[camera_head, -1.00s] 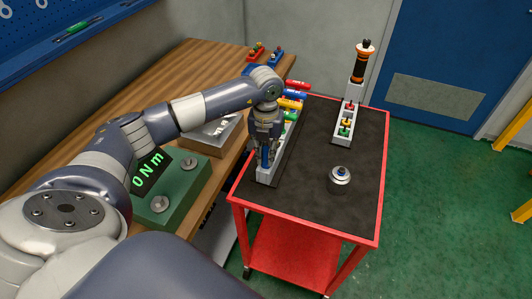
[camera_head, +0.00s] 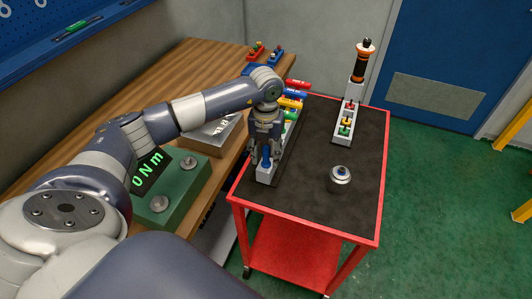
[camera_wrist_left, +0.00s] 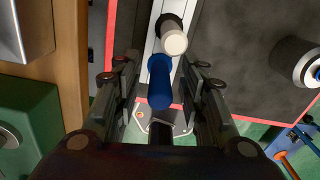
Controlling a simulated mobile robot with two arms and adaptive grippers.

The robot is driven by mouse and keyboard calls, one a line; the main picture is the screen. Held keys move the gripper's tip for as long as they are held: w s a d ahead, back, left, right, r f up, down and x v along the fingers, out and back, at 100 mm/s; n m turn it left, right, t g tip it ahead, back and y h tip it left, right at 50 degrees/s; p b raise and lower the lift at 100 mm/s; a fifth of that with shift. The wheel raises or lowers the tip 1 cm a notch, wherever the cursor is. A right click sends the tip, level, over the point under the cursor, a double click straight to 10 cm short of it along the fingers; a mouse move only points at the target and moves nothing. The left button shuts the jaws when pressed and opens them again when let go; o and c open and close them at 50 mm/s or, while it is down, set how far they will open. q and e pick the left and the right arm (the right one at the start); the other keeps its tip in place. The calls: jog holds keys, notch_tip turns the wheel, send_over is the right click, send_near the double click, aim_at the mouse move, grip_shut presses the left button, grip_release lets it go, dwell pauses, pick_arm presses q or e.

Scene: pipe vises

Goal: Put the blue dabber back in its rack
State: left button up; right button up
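The blue dabber (camera_head: 266,163) stands roughly upright at the near end of a long pale rack (camera_head: 263,179) on the red cart. It also shows in the left wrist view (camera_wrist_left: 160,82). Its lower end is hidden, so I cannot tell how deep it sits. My left gripper (camera_head: 266,158) points down over that end of the rack. In the left wrist view its fingers (camera_wrist_left: 160,100) are spread on both sides of the dabber, with gaps between. A pale-topped dark cylinder (camera_wrist_left: 173,38) stands in the rack beside the blue dabber. My right gripper is not in view.
The red cart (camera_head: 308,220) has a dark top. Red, blue, yellow and green handles (camera_head: 293,98) lie toward the rack's far end. A second pale rack (camera_head: 346,118) and a metal canister (camera_head: 340,178) stand to the right. The wooden bench (camera_head: 150,85) adjoins the left side.

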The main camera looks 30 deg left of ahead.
pick_arm(q)
jog(key=shift+r, duration=0.3)
notch_tip(320, 180, up, 11)
jog(key=shift+r, duration=0.2)
dwell(0.4)
